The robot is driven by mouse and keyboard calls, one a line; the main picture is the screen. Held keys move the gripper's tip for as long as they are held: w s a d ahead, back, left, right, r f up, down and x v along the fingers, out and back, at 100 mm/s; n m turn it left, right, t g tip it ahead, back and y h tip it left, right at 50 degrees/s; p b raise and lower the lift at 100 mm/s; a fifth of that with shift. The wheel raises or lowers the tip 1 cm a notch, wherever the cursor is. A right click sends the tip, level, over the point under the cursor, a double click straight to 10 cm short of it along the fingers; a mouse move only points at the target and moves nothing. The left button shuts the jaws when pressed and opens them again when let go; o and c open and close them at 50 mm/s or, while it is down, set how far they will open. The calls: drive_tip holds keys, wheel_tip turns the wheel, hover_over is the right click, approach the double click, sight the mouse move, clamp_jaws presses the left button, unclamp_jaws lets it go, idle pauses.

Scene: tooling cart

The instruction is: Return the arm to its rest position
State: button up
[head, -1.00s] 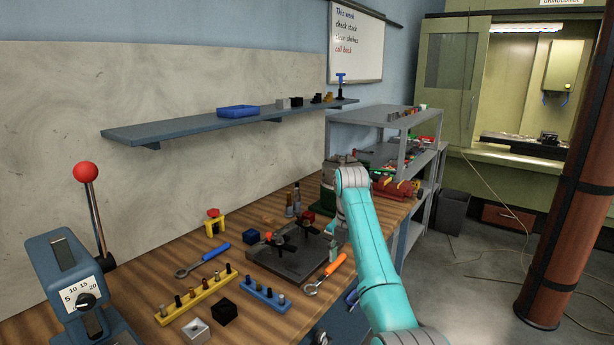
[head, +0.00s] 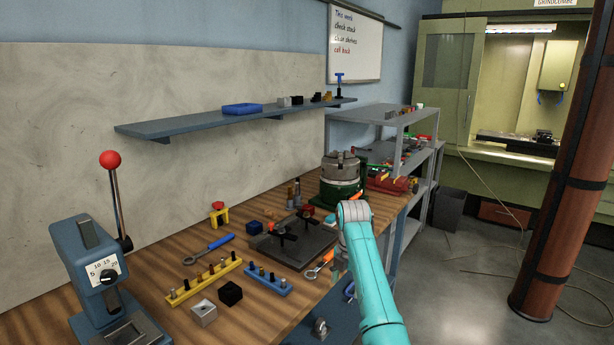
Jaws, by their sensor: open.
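My teal arm (head: 373,285) rises from the bottom edge, right of centre, to a grey joint (head: 355,212) in front of the workbench's right edge. A short grey part of my arm shows just left of the teal link. I cannot make out my gripper's fingers; they seem hidden behind the arm. Nothing held shows.
On the wooden bench (head: 150,268) stand a blue lever press (head: 92,255), a dark plate (head: 293,240), a yellow peg rack (head: 204,281), a blue peg rack (head: 268,281) and a chuck on a green base (head: 340,178). Grey shelves (head: 398,121) stand behind.

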drive_tip(key=s+d+f+m+t, duration=0.1)
drive_tip(key=s+f+m+t, duration=0.3)
drive_tip(key=f, duration=0.9)
drive_tip(key=s+d+f+m, duration=0.25)
drive_tip(key=s+f, duration=0.45)
drive_tip(key=f, duration=0.6)
drive_tip(key=s+d+f+m+t, duration=0.1)
drive_tip(key=s+f+m, duration=0.3)
drive_tip(key=s, duration=0.6)
drive_tip(key=s+d+f+m+t, duration=0.1)
drive_tip(key=s+f+m+t, duration=0.15)
drive_tip(key=s+f, duration=0.5)
drive_tip(key=s+d+r+m+t, duration=0.1)
drive_tip(key=s+r+m, duration=0.3)
drive_tip(key=s, duration=0.8)
drive_tip(key=s+r+m+t, duration=0.25)
drive_tip(key=s+r, duration=0.25)
drive_tip(key=s, duration=0.7)
drive_tip(key=s+r+m+t, duration=0.1)
drive_tip(key=s+r+m, duration=0.2)
drive_tip(key=s+r, duration=0.4)
drive_tip(key=s+d+r+m+t, duration=0.1)
drive_tip(key=s+r+m, duration=0.3)
drive_tip(key=r, duration=1.1)
drive_tip(key=s+t, duration=0.1)
drive_tip(key=s, duration=0.2)
drive_tip(key=shift+s, duration=0.35)
